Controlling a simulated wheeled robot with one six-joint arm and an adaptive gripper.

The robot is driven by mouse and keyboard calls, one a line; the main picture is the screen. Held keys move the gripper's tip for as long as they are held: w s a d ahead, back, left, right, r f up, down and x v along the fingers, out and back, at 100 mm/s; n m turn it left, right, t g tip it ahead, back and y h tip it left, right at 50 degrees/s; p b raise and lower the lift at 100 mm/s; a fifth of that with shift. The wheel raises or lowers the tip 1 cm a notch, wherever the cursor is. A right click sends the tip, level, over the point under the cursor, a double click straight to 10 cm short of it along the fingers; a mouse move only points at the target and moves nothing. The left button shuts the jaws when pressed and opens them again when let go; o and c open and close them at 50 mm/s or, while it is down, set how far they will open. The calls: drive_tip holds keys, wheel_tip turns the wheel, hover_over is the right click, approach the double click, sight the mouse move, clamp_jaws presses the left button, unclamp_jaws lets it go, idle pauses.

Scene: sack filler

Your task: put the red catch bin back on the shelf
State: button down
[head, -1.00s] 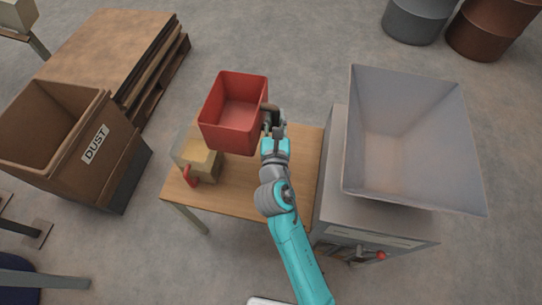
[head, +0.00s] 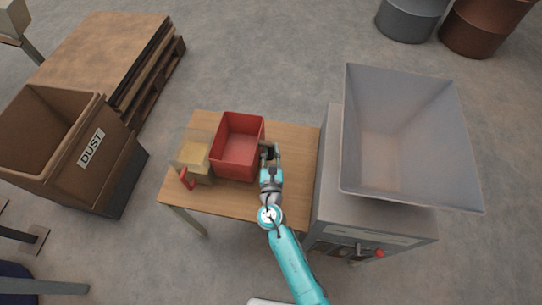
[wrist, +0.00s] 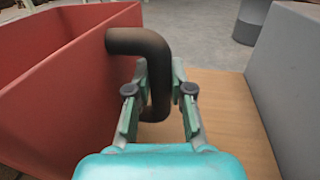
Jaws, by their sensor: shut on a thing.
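The red catch bin (head: 238,146) is an open-topped red box, empty inside, at the middle of the small wooden table (head: 291,186). It looks upright, and I cannot tell whether its base touches the table top. My gripper (head: 269,152) is at the bin's right side, shut on its dark bent handle. In the wrist view the handle (wrist: 150,50) runs between the two fingers (wrist: 158,100), and the bin's red wall (wrist: 60,75) fills the left. The bin's underside is hidden. No separate shelf can be made out apart from this table.
A clear container with yellowish contents and a red handle (head: 190,157) stands close to the bin's left. A grey machine with a large hopper (head: 405,140) stands right of the table. A brown DUST bin (head: 70,150) is at left. The table's right part is bare.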

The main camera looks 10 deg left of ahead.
sight(271, 159)
drive_tip(key=shift+f, duration=1.95)
drive_tip(key=c, duration=1)
unclamp_jaws()
drive_tip(key=shift+c, duration=0.2)
drive_tip(key=s, duration=0.4)
drive_tip(key=s+d, duration=0.1)
drive_tip(key=s, duration=0.3)
drive_tip(key=s+d, duration=0.1)
drive_tip(key=s, duration=0.3)
